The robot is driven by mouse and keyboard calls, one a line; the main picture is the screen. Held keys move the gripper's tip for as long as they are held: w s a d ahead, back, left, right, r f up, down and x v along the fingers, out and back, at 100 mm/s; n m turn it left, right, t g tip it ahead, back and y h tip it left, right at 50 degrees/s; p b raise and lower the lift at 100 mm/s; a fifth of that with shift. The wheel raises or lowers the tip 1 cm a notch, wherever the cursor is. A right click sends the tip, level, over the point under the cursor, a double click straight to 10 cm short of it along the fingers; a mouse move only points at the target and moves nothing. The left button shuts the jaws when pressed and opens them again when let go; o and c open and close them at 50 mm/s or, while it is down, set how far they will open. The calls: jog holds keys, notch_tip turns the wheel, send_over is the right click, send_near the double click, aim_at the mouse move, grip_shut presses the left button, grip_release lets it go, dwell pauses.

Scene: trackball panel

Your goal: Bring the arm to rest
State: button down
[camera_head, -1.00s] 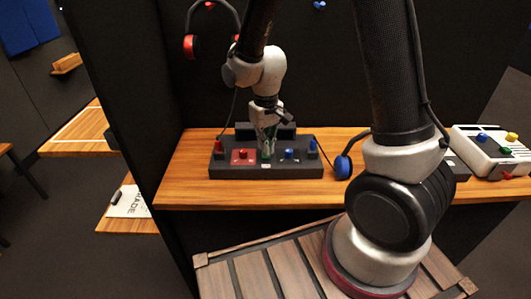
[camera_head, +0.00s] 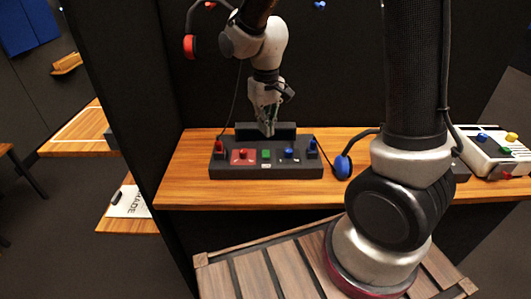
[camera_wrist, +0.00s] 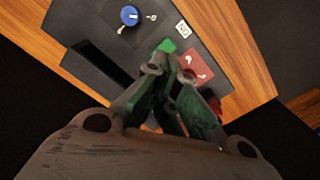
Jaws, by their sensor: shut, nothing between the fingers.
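My gripper (camera_head: 267,132) is shut and empty, pointing down above the back part of the dark control panel (camera_head: 225,171). The panel lies on the wooden desk and carries a red section (camera_head: 243,160) at left, a green button (camera_head: 266,154) in the middle and a blue knob (camera_head: 289,153) at right. In the wrist view the closed fingers (camera_wrist: 173,58) lie in front of the panel, with the green button (camera_wrist: 167,45) just past the tips and the blue knob (camera_wrist: 129,15) at upper left. The fingertips look apart from the button.
A red and black headset (camera_head: 190,45) hangs on the dark wall. A blue-ended handset (camera_head: 343,167) is on the desk (camera_head: 180,190) right of the panel. A white box with coloured buttons (camera_head: 492,160) stands at far right. A dark partition (camera_head: 125,90) bounds the left.

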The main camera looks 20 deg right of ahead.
jog(key=s+d+r+m+t, duration=0.2)
jog(key=s+d+r+t, duration=0.2)
jog(key=s+d+r, duration=1.1)
jog(key=s+r, duration=0.1)
jog(key=s, duration=0.3)
jog(key=shift+r, duration=0.3)
